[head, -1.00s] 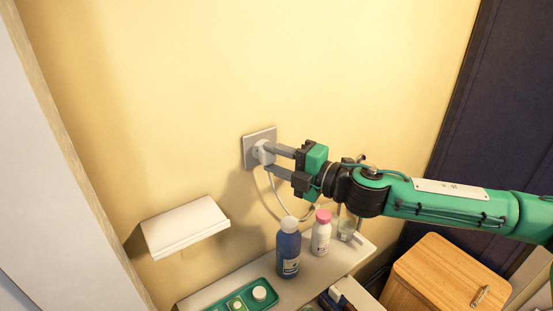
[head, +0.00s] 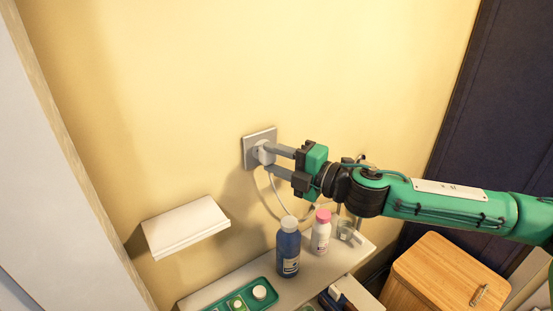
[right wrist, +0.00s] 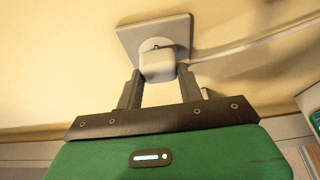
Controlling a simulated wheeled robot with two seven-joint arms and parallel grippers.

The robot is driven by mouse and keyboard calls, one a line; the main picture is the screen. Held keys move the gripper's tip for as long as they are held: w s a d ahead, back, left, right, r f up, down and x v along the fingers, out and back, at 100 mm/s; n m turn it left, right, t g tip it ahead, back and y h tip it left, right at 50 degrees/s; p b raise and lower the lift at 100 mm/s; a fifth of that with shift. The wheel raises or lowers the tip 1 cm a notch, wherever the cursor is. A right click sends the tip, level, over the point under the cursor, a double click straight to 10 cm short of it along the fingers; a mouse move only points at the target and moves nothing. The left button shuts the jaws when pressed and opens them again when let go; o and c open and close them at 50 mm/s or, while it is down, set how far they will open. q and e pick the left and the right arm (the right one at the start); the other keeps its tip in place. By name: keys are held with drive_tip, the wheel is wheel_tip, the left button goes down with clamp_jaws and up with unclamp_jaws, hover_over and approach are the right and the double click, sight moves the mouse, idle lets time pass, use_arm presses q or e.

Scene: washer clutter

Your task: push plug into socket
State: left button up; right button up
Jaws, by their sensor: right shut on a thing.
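The grey square socket plate (head: 251,147) is fixed on the yellow wall. It also shows at the top of the right wrist view (right wrist: 133,37). The white plug (head: 265,153) sits at the face of the socket; in the right wrist view the plug (right wrist: 157,66) covers part of the round recess. I cannot tell how deep it sits. My right gripper (head: 268,157) is shut on the plug, with a finger on each side of it; its fingers also show in the right wrist view (right wrist: 158,85). A white cord (head: 272,191) hangs from the plug. My left gripper is not in view.
A shelf (head: 325,264) below holds a blue bottle (head: 288,248), a white bottle with a pink cap (head: 321,232) and a green tray (head: 267,282). A small white wall shelf (head: 185,226) is at the left. A wooden cabinet (head: 440,265) stands at the right.

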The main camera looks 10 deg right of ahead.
drive_tip(key=shift+w+a+p, duration=0.15)
drive_tip(key=shift+w+p, duration=0.2)
drive_tip(key=shift+w, duration=0.05)
idle(0.6)
drive_tip(key=o, duration=1.1)
drive_tip(key=shift+s+d+f+b, duration=0.15)
drive_tip(key=shift+s+d+b, duration=0.2)
drive_tip(key=shift+d+b, duration=0.1)
drive_tip(key=shift+b+v, duration=2.45)
drive_tip(key=shift+v, duration=3.85)
drive_tip(key=shift+r, duration=0.2)
